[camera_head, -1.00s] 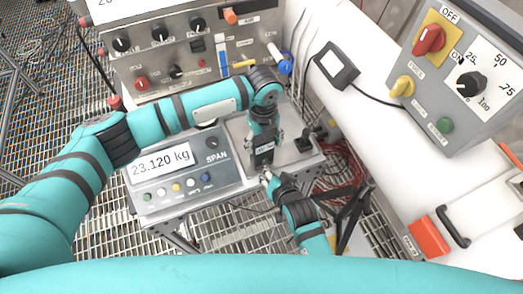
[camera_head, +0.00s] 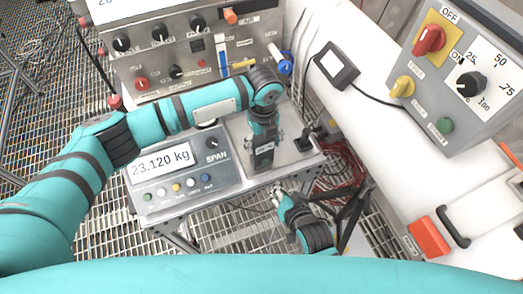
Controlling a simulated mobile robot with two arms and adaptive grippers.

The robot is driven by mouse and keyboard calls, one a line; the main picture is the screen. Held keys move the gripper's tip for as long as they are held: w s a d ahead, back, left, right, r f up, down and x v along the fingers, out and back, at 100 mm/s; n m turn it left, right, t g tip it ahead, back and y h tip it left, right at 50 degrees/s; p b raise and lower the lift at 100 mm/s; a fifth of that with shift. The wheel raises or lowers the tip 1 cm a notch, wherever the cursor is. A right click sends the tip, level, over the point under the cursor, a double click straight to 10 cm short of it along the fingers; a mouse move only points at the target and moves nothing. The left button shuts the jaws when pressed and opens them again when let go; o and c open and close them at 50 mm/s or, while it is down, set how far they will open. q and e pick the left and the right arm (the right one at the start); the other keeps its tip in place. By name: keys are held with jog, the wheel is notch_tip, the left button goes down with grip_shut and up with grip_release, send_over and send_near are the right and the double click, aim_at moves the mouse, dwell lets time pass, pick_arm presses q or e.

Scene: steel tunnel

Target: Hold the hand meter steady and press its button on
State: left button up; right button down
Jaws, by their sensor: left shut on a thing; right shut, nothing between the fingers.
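The hand meter (camera_head: 263,157) is a small dark block held upright by my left gripper (camera_head: 263,140), which comes down on it from above. Its front faces me, with a small greenish strip near its top; the button is too small to make out. My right gripper (camera_head: 277,191) is shut and empty, below and slightly right of the meter, apart from it, just off the bench's front edge.
A steel bench (camera_head: 285,160) carries a weighing indicator (camera_head: 180,172) reading 23.120 kg, left of the meter. A control panel (camera_head: 185,50) stands behind. A grey switch box (camera_head: 450,85) is at the right. Red cables (camera_head: 343,165) hang beside the bench.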

dwell(0.3)
pick_arm(q)
jog(key=o, duration=1.4)
